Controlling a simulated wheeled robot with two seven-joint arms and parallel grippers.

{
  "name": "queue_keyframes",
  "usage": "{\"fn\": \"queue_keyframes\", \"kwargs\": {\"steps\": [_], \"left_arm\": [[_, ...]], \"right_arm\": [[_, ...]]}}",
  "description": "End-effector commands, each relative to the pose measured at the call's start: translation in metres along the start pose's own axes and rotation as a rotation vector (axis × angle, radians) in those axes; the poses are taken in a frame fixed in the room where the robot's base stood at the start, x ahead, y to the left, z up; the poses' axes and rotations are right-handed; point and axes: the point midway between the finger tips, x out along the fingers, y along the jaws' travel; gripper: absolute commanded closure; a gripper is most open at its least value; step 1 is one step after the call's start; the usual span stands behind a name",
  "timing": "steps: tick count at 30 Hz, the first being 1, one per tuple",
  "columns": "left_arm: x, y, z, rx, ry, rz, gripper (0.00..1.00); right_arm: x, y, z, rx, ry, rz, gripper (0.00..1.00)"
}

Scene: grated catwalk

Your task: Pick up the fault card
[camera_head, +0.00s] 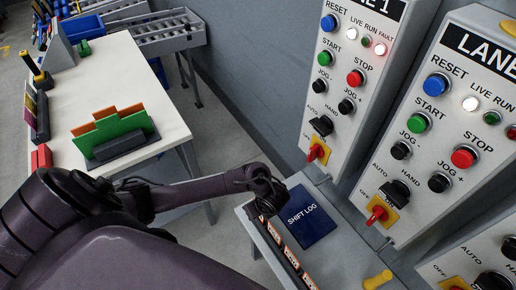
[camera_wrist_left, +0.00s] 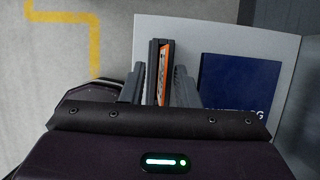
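Orange-and-white cards (camera_head: 289,257) stand in a dark narrow holder along the left edge of the grey console top. Their print is too small to read, so I cannot tell which is the fault card. My left gripper (camera_head: 264,203) is over the far end of this row, and its fingertips are partly hidden in the head view. In the left wrist view my left gripper (camera_wrist_left: 159,85) is open, with one finger on each side of the holder and an orange card edge (camera_wrist_left: 165,70) between them. I cannot tell whether they touch. My right gripper is not in view.
A blue shift log (camera_head: 302,216) lies right of the cards. A yellow knob (camera_head: 377,279) stands nearer. Control panels (camera_head: 350,85) rise behind the console. A white table (camera_head: 177,137) at left bears a rack (camera_head: 118,146) of green and orange cards. Floor shows between.

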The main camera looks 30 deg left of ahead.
Motion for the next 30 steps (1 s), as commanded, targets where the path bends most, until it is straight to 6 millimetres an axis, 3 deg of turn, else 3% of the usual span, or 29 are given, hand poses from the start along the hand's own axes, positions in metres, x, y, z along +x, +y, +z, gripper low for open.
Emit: {"fn": "queue_keyframes", "kwargs": {"steps": [4,12,19,30], "left_arm": [[0.019,-0.001,0.001,-0.002,-0.002,0.0,0.72],[0.021,0.0,0.001,-0.002,0.0,-0.001,0.72],[0.021,0.0,0.001,-0.002,0.0,-0.001,1.0],[0.021,0.0,0.001,-0.002,0.001,0.0,1.0]], "right_arm": [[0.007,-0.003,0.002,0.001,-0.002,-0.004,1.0],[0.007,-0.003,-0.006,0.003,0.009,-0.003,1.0],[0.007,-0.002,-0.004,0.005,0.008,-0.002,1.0],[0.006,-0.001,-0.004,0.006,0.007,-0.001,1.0]]}}
